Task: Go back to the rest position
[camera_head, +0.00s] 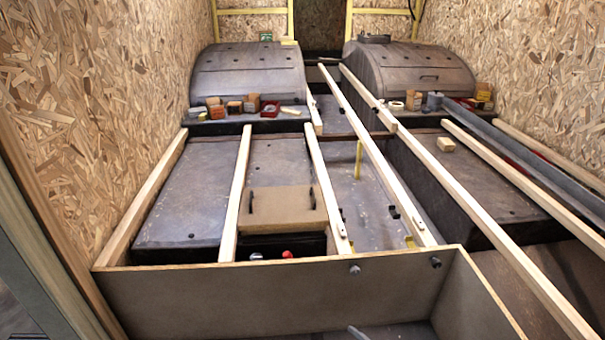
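Neither of my grippers shows clearly in the head view. A small grey tip at the bottom edge, right of the middle, is too little to identify. The view looks down a narrow space with two dark wheel arches at the back, a left one (248,75) and a right one (410,68). Nothing is seen held.
Long wooden beams (365,150) run front to back over grey boxes. A low wooden panel (230,300) crosses the front. Small boxes (252,103) stand before the left arch. Chipboard walls (85,100) close both sides.

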